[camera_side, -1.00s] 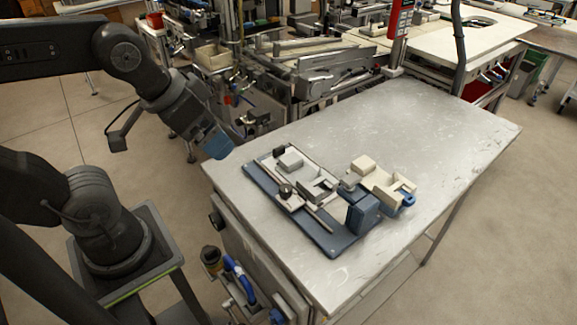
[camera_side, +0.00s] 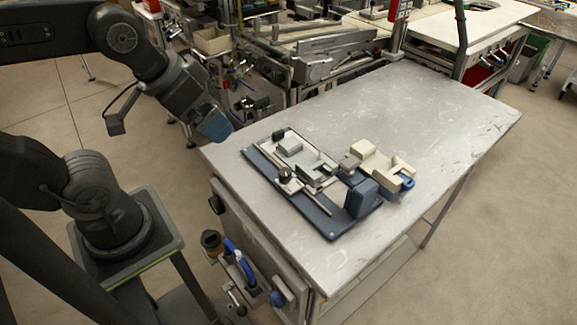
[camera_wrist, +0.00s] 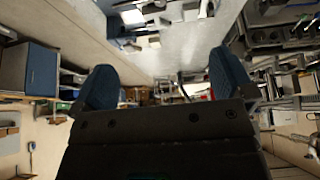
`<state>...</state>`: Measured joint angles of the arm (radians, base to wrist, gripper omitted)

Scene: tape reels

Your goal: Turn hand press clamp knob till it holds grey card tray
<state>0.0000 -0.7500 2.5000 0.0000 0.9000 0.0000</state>
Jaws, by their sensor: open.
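In the side view, the hand press fixture sits on the metal table, on a dark blue base plate (camera_side: 322,229). A light grey flat tray-like piece (camera_side: 303,149) lies on the plate, with small grey blocks on it. A small dark round knob (camera_side: 285,173) stands near its front left edge; I cannot tell if the clamp grips the tray. My gripper (camera_side: 214,122) is left of the fixture, off the table's left corner, touching nothing. In the wrist view, the two blue fingers of my gripper (camera_wrist: 163,82) are wide apart with nothing between them.
A blue block (camera_side: 361,198) and cream parts (camera_side: 377,160) stand at the fixture's right end. The metal table (camera_side: 430,130) is bare behind and right of it. Benches with machinery stand behind. A blue-handled fitting (camera_side: 238,260) sticks out from the table's front side.

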